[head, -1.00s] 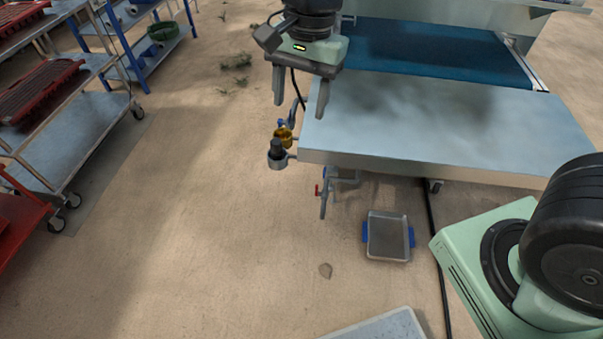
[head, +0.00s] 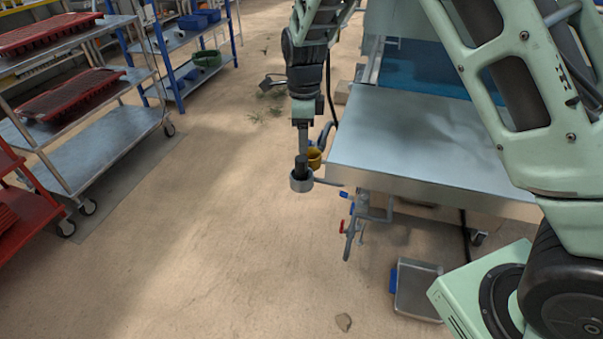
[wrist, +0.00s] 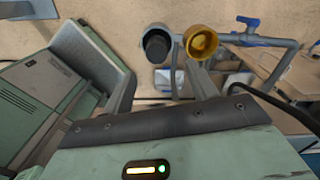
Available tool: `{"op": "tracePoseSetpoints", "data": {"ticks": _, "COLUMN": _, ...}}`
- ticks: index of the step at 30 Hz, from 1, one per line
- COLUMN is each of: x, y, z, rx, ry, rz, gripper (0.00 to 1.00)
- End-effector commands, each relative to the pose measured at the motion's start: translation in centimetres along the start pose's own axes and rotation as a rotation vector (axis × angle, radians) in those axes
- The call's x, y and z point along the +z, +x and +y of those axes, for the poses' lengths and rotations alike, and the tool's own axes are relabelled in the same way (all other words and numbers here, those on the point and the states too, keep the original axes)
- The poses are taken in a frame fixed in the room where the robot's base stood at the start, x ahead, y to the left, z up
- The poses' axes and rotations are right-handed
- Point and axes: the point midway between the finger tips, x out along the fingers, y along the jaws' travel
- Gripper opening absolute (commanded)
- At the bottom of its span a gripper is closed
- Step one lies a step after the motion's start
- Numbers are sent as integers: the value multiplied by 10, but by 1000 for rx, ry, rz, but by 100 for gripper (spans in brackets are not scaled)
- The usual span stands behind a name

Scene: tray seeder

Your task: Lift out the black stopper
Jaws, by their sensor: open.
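The black stopper (head: 300,167) stands upright in a grey ring-shaped cup (head: 301,184) at the left corner of the metal table. In the wrist view the stopper (wrist: 156,46) shows as a dark round end inside the pale rim of the cup (wrist: 155,28). My gripper (head: 303,151) points down just above the stopper, seen edge-on in the head view. In the wrist view my gripper (wrist: 160,72) is open, with one finger to each side and the stopper lying beyond the gap. Whether a finger touches the stopper I cannot tell.
A yellow cup (head: 315,157) sits right beside the stopper's cup; in the wrist view the yellow cup (wrist: 201,42) is close to the right finger. The metal table (head: 420,140) lies to the right. Pipes with a blue valve handle (wrist: 248,23) run nearby.

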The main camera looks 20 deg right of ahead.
Motion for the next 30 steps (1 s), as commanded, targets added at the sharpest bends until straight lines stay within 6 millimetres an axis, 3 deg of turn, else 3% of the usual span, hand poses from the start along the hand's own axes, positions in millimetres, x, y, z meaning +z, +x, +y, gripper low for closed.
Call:
{"op": "tracePoseSetpoints", "data": {"ticks": 4, "x": 0, "y": 29, "z": 1, "rx": 2, "ry": -2, "rz": 2, "gripper": 58}}
{"op": "tracePoseSetpoints", "data": {"ticks": 14, "x": 1, "y": 50, "z": 2, "rx": 1, "ry": -3, "rz": 1, "gripper": 58}}
{"op": "tracePoseSetpoints", "data": {"ticks": 22, "x": 5, "y": 88, "z": 5, "rx": 2, "ry": -2, "rz": 1, "gripper": 58}}
{"op": "tracePoseSetpoints", "data": {"ticks": 30, "x": 5, "y": 94, "z": 4, "rx": 0, "ry": -3, "rz": 0, "gripper": 58}}
